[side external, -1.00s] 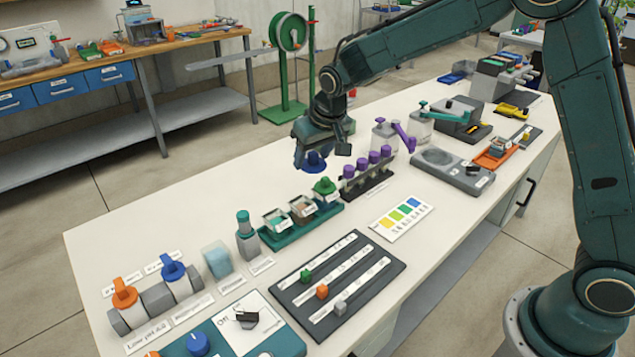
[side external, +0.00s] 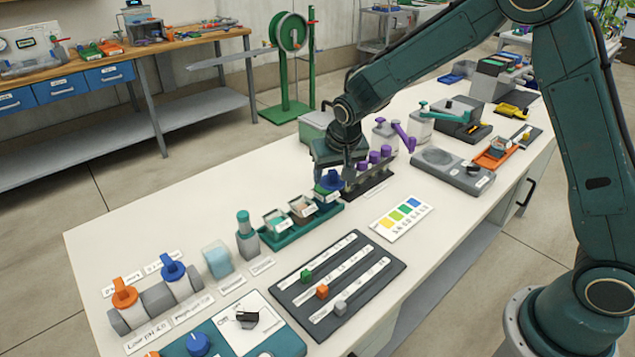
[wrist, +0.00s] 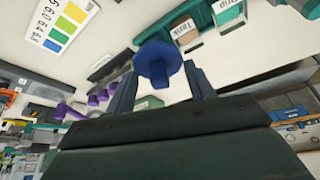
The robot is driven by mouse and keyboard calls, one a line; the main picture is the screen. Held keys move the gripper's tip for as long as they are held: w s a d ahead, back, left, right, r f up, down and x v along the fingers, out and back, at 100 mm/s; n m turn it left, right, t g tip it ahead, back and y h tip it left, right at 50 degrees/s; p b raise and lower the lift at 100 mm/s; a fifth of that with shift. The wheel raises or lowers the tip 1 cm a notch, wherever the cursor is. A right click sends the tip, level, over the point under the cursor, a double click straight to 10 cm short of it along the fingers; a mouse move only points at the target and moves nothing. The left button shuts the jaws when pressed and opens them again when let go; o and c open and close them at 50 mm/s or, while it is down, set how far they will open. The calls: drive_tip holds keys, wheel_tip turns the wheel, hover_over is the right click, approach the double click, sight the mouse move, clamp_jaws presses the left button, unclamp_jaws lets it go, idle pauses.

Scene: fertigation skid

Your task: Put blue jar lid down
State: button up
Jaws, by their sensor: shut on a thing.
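My gripper (side external: 338,178) is shut on the blue jar lid (side external: 331,181), low beside the right end of the teal tray (side external: 290,240). In the wrist view the round blue lid (wrist: 158,62) sits between my two fingers (wrist: 160,85). In the side view the lid overlaps the tray's right-hand jar, and a bit of green shows below it. I cannot tell whether the lid touches anything. Two open-topped jars with labels, a left one (side external: 277,222) and a middle one (side external: 302,208), stand in the tray.
A rack of purple-capped vials (side external: 372,172) stands close right of my gripper. A colour chart card (side external: 399,218) and a dark slider board (side external: 338,285) lie nearer. A teal-capped bottle (side external: 246,232) stands left of the tray.

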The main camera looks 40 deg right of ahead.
wheel_tip(320, 180, down, 11)
drive_tip(key=shift+r, duration=0.1)
idle(0.3)
drive_tip(key=shift+f, duration=1.95)
drive_tip(key=shift+f, duration=0.1)
drive_tip(key=o, duration=0.7)
drive_tip(key=shift+v, duration=6.1)
